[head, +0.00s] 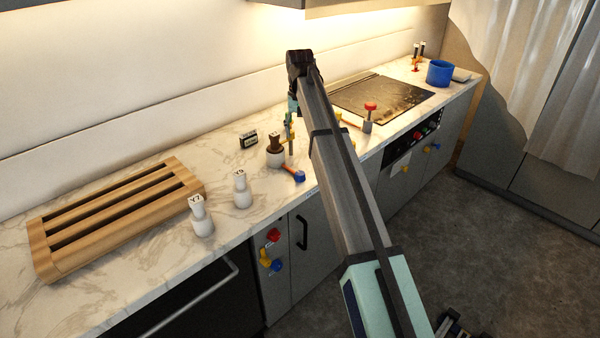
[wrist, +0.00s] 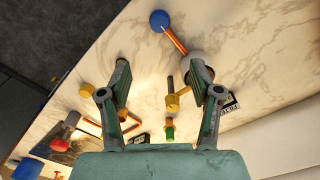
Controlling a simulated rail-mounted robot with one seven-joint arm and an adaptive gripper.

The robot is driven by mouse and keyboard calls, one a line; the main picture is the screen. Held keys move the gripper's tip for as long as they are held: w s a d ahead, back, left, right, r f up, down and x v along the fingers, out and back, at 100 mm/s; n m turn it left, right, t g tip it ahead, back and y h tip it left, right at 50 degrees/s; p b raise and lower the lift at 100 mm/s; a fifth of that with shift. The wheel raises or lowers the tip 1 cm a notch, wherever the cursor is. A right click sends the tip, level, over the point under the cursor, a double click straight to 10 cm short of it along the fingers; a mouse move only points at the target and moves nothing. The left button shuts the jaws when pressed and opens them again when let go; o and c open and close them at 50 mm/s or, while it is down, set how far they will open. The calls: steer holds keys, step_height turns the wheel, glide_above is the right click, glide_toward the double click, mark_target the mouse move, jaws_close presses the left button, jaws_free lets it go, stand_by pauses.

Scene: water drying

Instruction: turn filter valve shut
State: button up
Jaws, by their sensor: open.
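A white fitting with a brown top (head: 275,155) stands on the counter; a red-orange lever (head: 289,168) with a blue knob (head: 298,176) reaches out from it. In the wrist view the blue knob (wrist: 160,20) and orange lever (wrist: 174,41) lie beyond my fingertips, and the white body (wrist: 198,64) is partly behind the right finger. A yellow piece on a dark stem (wrist: 178,100) shows between the fingers. In the head view my arm hides part of this area.
A small black sign (head: 248,139) stands behind the fitting. White labelled bottles (head: 241,190) and a wooden rack (head: 115,215) stand left. A red-topped knob (head: 369,114), dark hob (head: 385,100) and blue pot (head: 440,73) lie right. Coloured knobs (head: 269,257) stick out of the cabinet front.

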mark_target(300, 173)
step_height(300, 173, down, 17)
steer(key=p, duration=0.4)
steer(key=shift+p, duration=0.3)
steer(key=c, duration=1.1)
